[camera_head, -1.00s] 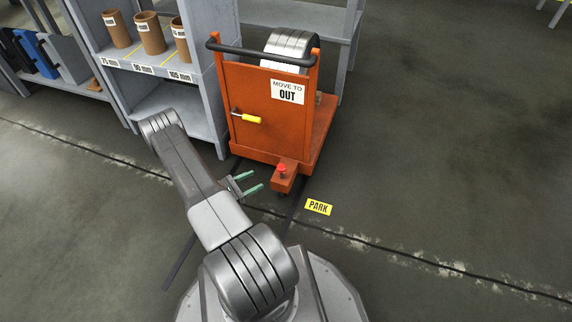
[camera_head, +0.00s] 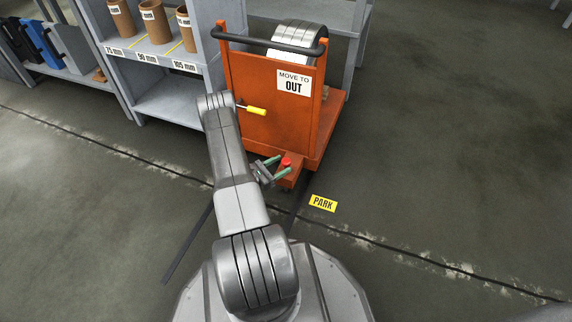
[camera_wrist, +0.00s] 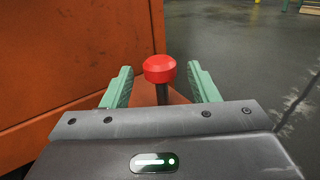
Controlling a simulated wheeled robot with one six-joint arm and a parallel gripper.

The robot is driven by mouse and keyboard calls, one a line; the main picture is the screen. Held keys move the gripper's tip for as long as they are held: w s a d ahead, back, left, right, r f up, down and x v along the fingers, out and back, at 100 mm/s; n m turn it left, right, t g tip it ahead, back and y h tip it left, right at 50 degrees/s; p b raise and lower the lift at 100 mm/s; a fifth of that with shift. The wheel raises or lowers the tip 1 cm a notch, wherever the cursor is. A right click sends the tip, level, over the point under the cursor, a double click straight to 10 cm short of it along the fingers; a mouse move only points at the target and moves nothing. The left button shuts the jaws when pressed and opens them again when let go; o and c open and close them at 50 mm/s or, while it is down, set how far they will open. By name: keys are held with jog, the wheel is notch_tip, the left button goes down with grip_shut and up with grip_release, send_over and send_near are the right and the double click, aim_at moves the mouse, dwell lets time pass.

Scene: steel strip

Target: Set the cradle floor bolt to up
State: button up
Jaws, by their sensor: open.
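The orange cradle cart (camera_head: 262,122) stands ahead of me. Its floor bolt has a red knob (camera_head: 286,161) on a dark stem, on a small orange block at the cart's front foot. In the wrist view the red knob (camera_wrist: 159,68) is between and a little beyond the two green fingers. My gripper (camera_head: 276,166) is open, one finger on each side of the knob, with a gap showing on both sides. The lower stem is hidden behind the gripper body. I cannot tell exactly how high the bolt stands.
A yellow-handled lever (camera_head: 256,111) and a "MOVE TO OUT" sign (camera_head: 293,83) are on the cart's panel. A metal roll (camera_head: 298,37) sits on the cart. A grey shelf (camera_head: 168,100) with brown tubes stands left. A yellow PARK label (camera_head: 323,203) lies on clear floor to the right.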

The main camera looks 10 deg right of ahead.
aim_at(286, 162)
jog(key=shift+b+x, duration=0.3)
jog(key=shift+x, duration=1.2)
